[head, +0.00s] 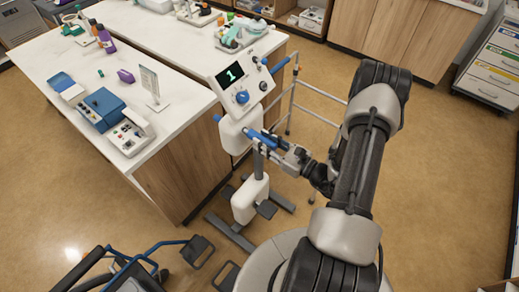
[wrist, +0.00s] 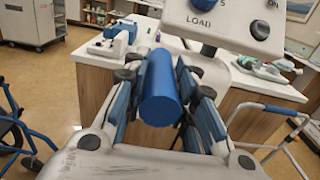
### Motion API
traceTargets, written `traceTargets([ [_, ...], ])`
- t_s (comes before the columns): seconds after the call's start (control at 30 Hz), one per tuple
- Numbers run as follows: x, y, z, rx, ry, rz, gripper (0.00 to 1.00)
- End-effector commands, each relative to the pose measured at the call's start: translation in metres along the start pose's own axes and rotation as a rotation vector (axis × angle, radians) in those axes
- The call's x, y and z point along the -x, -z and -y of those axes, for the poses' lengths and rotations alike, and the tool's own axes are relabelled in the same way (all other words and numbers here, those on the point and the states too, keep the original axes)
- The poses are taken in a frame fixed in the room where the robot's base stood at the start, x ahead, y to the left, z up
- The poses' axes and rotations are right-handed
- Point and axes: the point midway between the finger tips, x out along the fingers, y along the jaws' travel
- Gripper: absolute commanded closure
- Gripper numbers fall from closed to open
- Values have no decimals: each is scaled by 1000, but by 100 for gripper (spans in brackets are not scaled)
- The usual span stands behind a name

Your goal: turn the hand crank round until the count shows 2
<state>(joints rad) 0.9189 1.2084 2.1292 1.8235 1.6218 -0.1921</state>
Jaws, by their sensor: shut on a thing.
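The white crank machine stands on a floor stand at the counter's end. Its console (head: 243,82) has a dark display (head: 231,74) showing a green 1, with a blue knob below. A blue hand crank handle (head: 258,137) sticks out from the white body below the console, towards my arm. My gripper (head: 271,143) is at this handle. In the wrist view the blue handle (wrist: 161,92) lies between the two fingers of my gripper (wrist: 166,88), which are shut on it. The crank's arm is mostly hidden behind the handle and fingers.
A white counter (head: 110,55) with wooden sides holds bottles, boxes and small devices left of the machine. A metal walking frame (head: 318,103) stands close behind it on the right. A wheelchair (head: 125,270) is at the bottom left. Open floor lies at the far right.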

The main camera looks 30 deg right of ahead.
Motion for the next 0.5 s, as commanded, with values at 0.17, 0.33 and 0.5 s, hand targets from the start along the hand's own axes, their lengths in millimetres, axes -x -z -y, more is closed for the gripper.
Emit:
traceTargets([
  [0.17,1,-4,9,-1,7,-3,98],
  [0.33,1,-3,8,-2,6,-3,98],
  [0.5,1,-6,26,4,7,-3,98],
])
